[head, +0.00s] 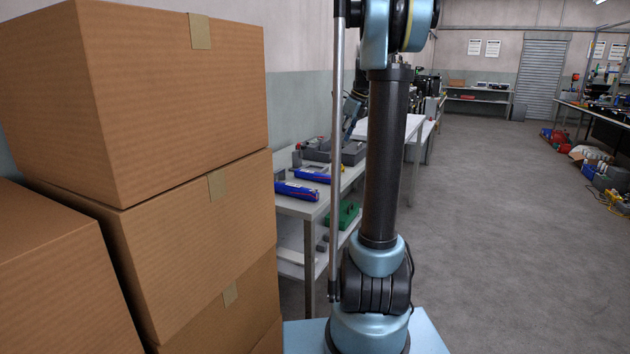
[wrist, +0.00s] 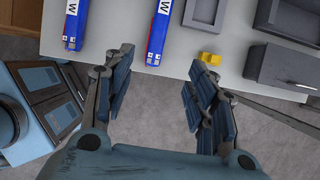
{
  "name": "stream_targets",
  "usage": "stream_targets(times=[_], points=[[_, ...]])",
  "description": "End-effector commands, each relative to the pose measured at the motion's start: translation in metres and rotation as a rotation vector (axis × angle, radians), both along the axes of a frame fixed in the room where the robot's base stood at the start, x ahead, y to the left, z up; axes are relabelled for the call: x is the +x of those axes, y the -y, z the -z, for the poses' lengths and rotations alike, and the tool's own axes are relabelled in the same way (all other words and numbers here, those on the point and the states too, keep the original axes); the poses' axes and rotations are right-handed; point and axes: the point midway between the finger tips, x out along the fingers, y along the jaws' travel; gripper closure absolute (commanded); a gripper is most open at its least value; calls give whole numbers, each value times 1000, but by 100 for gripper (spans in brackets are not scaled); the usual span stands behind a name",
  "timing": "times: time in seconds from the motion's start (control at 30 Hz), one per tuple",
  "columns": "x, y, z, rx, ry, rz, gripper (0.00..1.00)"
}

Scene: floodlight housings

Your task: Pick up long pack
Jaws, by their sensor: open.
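Two long blue packs with red and white ends lie on a white table. In the wrist view one long pack (wrist: 157,32) lies ahead of the gap between my fingers, and the other long pack (wrist: 75,22) lies to the left. In the head view they show as a nearer pack (head: 297,191) and a farther pack (head: 312,176). My gripper (wrist: 160,85) is open and empty, its fingers spread near the table's front edge, apart from both packs. The far ends of the packs are cut off in the wrist view.
The table (wrist: 180,68) also bears a small yellow piece (wrist: 210,57), a grey box (wrist: 283,65) and grey trays (wrist: 292,18). Stacked cartons (head: 190,170) stand at the left in the head view. A green bin (head: 346,214) sits on the lower shelf.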

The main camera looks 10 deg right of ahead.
Motion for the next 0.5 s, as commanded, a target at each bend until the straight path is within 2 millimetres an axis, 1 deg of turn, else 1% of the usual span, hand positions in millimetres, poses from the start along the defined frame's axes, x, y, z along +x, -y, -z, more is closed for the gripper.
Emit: stream_targets(times=[0.17,0.5], points=[[6,-8,23,2,-1,1,48],[18,-26,79,1,-1,0,48]])
